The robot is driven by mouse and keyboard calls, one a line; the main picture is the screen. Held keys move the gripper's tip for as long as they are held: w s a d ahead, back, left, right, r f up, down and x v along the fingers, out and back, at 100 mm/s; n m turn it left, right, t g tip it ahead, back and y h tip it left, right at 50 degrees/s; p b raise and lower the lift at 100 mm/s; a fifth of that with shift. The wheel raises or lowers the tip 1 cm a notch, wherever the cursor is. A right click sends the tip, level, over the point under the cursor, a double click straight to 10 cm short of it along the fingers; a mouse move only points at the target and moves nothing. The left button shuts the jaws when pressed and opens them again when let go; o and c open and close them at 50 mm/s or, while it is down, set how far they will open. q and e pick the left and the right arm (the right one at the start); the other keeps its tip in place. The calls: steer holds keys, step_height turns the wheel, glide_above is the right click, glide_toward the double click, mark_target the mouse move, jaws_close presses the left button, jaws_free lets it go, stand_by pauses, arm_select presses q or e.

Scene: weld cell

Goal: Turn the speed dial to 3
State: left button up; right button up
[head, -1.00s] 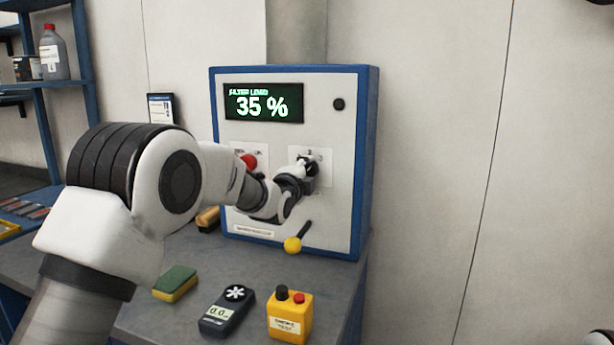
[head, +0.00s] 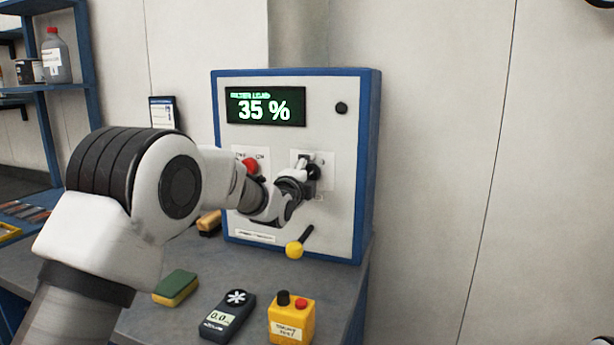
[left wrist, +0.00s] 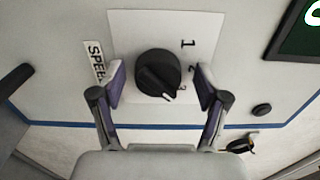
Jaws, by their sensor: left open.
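The speed dial is a round black knob (left wrist: 158,77) on a white plate in the left wrist view, with 1 and 2 printed beside it. A partly hidden mark, seemingly the 3, lies at the knob's lower right. The knob's pale pointer line points down and right, close to that mark. The dial also shows as a dark knob (head: 313,172) in the head view, partly covered. My left gripper (left wrist: 160,84) is open, with one finger on each side of the knob and visible gaps between. In the head view, the left gripper (head: 302,172) is at the dial plate. My right gripper is not in view.
The blue-framed cabinet (head: 343,215) has a display (head: 265,106) reading 35 %, a red knob (head: 250,165) and a yellow-tipped lever (head: 294,249). A sponge (head: 176,287), a handheld meter (head: 228,314) and a yellow button box (head: 292,318) stand on the bench in front.

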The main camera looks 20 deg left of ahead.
arm_select(q)
steer(key=s, duration=1.2)
steer(key=shift+a, duration=0.2)
steer(key=shift+f, duration=0.1)
